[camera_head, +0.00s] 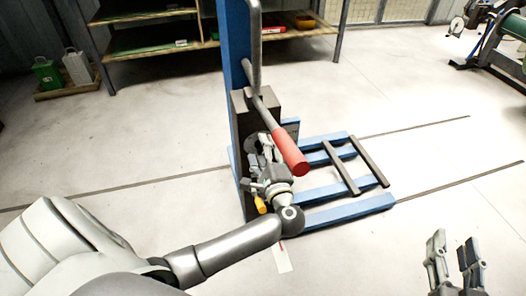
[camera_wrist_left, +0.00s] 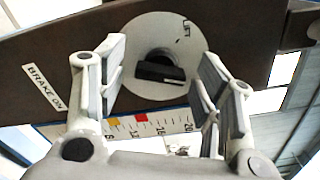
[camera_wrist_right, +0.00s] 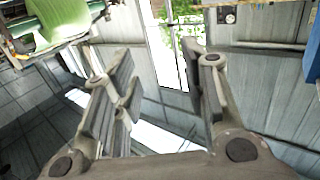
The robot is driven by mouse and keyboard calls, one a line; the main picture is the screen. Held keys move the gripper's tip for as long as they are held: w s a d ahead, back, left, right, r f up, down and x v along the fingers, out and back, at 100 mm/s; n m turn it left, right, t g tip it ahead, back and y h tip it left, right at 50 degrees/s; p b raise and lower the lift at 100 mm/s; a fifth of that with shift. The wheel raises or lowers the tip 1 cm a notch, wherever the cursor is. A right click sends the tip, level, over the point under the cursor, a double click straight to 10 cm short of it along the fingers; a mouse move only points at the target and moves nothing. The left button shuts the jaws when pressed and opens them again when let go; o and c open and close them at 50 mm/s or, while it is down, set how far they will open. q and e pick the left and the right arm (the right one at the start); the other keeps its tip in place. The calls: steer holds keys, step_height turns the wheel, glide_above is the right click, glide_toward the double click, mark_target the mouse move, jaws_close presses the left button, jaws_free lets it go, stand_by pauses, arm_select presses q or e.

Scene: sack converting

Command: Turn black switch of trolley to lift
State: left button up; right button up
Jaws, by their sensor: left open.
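The black switch (camera_wrist_left: 160,72) sits on a round white dial (camera_wrist_left: 135,42) with the word LIFT at its upper right in the left wrist view. My left gripper (camera_wrist_left: 165,85) is open, with its fingers on either side of the switch and apart from it. In the head view my left gripper (camera_head: 262,160) is at the dark box of the blue trolley (camera_head: 237,60), below the red-gripped lever, and hides the switch there. My right gripper (camera_head: 455,262) is open and empty at the lower right; it also shows in the right wrist view (camera_wrist_right: 160,85).
A lever with a red grip (camera_head: 290,152) sticks out above my left gripper. A yellow-orange handle (camera_head: 260,205) hangs just below it. A BRAKE ON label (camera_wrist_left: 43,88) is beside the dial. Blue forks (camera_head: 345,208) extend right. Shelves (camera_head: 150,45) stand behind.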

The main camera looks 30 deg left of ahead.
arm_select(q)
steer(key=c, duration=1.3)
